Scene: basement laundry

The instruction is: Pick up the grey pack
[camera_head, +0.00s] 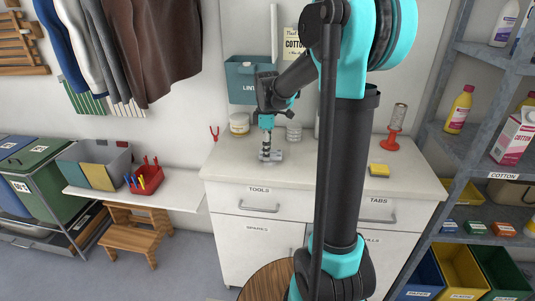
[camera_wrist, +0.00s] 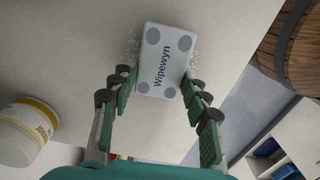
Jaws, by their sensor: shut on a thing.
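The grey pack (camera_wrist: 163,62), a pale flat box with dark round corner spots and the word "wipewyn", sits between the fingertips of my gripper (camera_wrist: 158,84) in the wrist view. The fingers are shut on its two sides, towards its near end. In the head view my gripper (camera_head: 265,150) points down over the counter, and a small part of the grey pack (camera_head: 277,155) shows beside the fingertips. The pack is at or very near the counter top; I cannot tell whether it touches it.
On the counter (camera_head: 228,168) stand a lidded tub (camera_head: 239,124), a ribbed clear jar (camera_head: 293,131), a yellow block (camera_head: 379,170) and a red-based stand (camera_head: 390,141). A teal LINT bin (camera_head: 241,80) hangs behind my gripper. A wooden barrel (camera_wrist: 295,48) shows beyond the counter edge.

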